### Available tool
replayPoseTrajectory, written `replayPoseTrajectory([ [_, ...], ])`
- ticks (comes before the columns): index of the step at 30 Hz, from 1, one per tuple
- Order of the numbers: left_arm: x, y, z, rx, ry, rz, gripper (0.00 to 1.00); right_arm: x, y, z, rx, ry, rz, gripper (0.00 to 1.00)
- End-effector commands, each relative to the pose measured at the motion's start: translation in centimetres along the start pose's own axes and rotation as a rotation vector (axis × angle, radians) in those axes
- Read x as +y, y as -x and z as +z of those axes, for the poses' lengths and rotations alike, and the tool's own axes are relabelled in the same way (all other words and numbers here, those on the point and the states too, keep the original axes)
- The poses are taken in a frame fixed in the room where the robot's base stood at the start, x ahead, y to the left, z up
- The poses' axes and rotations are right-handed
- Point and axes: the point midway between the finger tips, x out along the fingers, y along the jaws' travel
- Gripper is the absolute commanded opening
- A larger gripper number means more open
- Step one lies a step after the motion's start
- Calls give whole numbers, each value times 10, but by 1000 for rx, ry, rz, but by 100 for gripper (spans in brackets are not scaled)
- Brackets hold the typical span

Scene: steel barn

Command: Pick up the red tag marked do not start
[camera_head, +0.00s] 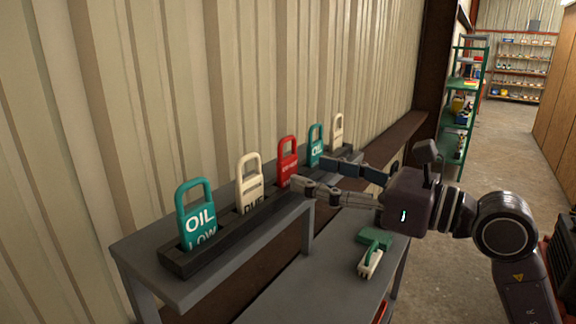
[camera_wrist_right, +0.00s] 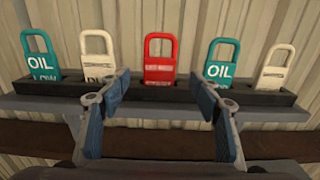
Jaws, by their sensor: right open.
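The red tag (camera_head: 287,158) stands upright in the middle slot of a dark rack on a grey shelf. It also shows in the right wrist view (camera_wrist_right: 160,68), centred between my fingers, with small print I cannot read. My right gripper (camera_head: 308,172) is open, its fingers reaching toward the rack from the right. In the right wrist view the open fingers (camera_wrist_right: 160,90) stand on either side of the red tag, apart from it, with nothing between them. My left gripper is not in view.
Teal OIL tags (camera_head: 196,215) (camera_head: 315,146) and cream tags (camera_head: 250,183) (camera_head: 337,131) flank the red one in the rack (camera_head: 222,245). A green-and-white tool (camera_head: 373,246) lies on the lower grey surface (camera_head: 325,272). A ribbed metal wall (camera_head: 250,70) stands close behind. Green shelving (camera_head: 458,118) is farther off.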

Motion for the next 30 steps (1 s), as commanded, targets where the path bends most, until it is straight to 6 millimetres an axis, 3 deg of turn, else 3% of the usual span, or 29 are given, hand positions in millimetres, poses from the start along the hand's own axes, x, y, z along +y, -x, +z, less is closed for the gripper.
replayPoseTrajectory([
  [15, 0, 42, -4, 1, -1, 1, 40, 1, -61, 2, -3, -5, 4, 58],
  [23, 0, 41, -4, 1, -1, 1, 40, 1, -64, 0, -3, -3, 3, 58],
  [30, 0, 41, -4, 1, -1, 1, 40, 1, -64, 0, -3, -3, 3, 34],
])
